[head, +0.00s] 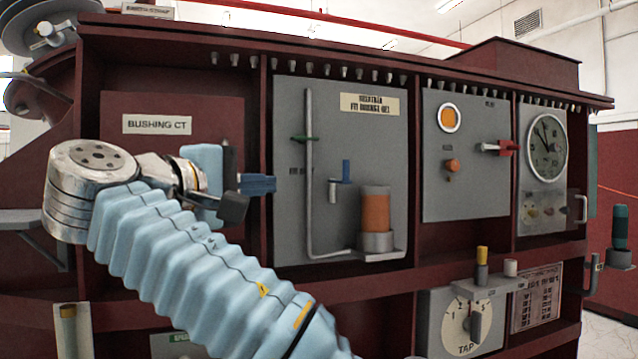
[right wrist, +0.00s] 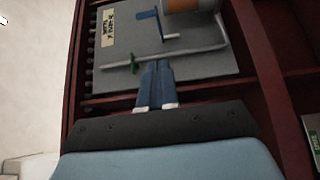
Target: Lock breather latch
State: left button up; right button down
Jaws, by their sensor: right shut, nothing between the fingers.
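The breather is an orange cylinder (head: 376,210) in a grey cup on the grey middle-left panel (head: 400,150). A bent grey pipe (head: 309,200) with a small green handle (head: 303,138) runs down to it. A blue handle (head: 346,172) with a grey pin, which may be the latch, sits just left of the breather. It also shows in the right wrist view (right wrist: 148,15). My right gripper (head: 272,184) is shut and empty, its blue fingers left of the pipe, pointing toward the panel. In the right wrist view the fingers (right wrist: 158,66) are together near the pipe. My left gripper is out of view.
Dark red frame posts (head: 263,130) stand out between the panels. Further right are a panel with an orange lamp (head: 449,118) and red handle (head: 505,147), and a round gauge (head: 547,147). A tap dial (head: 466,322) sits below.

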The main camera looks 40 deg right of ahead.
send_near(340, 182)
jog(key=w+d, duration=0.2)
jog(key=w, duration=0.1)
jog(key=shift+s+d+b, duration=0.25)
jog(key=shift+s+d, duration=0.15)
jog(key=shift+d, duration=0.5)
jog(key=shift+s+d+b, duration=0.25)
jog(key=shift+s+d, duration=0.1)
jog(key=shift+d, duration=0.55)
